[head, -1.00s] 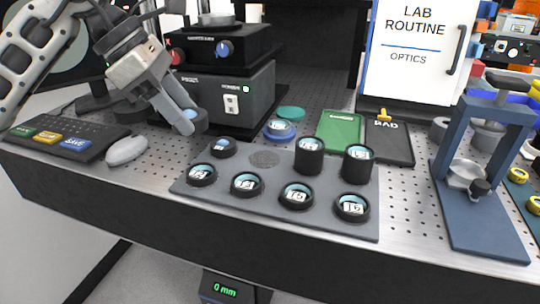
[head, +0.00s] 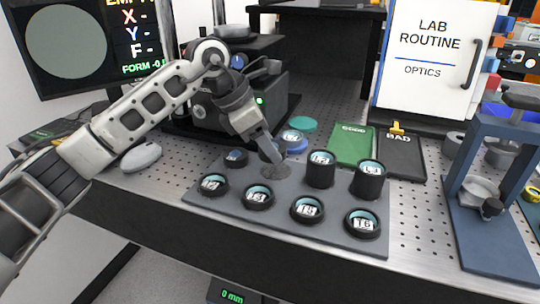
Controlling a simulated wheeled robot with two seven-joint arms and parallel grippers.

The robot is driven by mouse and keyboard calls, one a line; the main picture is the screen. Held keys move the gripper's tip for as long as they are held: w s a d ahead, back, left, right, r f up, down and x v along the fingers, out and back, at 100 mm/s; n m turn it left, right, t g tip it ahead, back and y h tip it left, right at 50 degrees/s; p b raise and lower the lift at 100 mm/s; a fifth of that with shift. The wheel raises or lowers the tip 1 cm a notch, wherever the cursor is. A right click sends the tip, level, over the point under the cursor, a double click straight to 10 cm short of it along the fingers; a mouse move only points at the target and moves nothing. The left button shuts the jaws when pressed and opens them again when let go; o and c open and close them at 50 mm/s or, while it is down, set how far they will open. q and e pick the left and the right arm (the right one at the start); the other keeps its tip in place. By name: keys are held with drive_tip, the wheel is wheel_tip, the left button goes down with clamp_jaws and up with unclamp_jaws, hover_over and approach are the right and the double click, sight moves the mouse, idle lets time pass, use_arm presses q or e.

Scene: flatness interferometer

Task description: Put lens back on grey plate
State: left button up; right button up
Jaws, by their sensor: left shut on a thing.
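The grey plate (head: 275,222) lies on the perforated bench and bears several black-rimmed lenses with numbered labels. Its front row holds short lenses, such as one at the left (head: 213,185); two tall ones (head: 320,169) stand at the back right. A round grey spot (head: 268,169) in the back row is partly covered by my gripper. My left gripper (head: 275,163) points down over that spot, shut on a black-rimmed lens (head: 266,152) mostly hidden behind its fingers. I cannot tell whether this lens touches the plate. My right gripper is not in view.
A lens in a blue ring (head: 293,140) and a teal disc (head: 303,124) lie behind the plate. A green pad (head: 353,141) and a black BAD pad (head: 402,160) lie at the back right. A blue stand (head: 490,215) is on the right. A mouse (head: 141,157) lies left.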

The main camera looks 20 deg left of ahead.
use_arm(q)
drive_tip(key=f, duration=0.3)
drive_tip(key=shift+w+d+f+p, duration=0.15)
drive_tip(key=shift+w+f+p, duration=0.15)
drive_tip(key=shift+f, duration=0.1)
drive_tip(key=shift+f, duration=0.1)
drive_tip(key=o, duration=1)
drive_tip(key=shift+r, duration=0.25)
drive_tip(key=v, duration=1.2)
drive_tip(key=shift+s+f, duration=0.1)
drive_tip(key=shift+s, duration=0.05)
drive_tip(key=shift+f, duration=0.1)
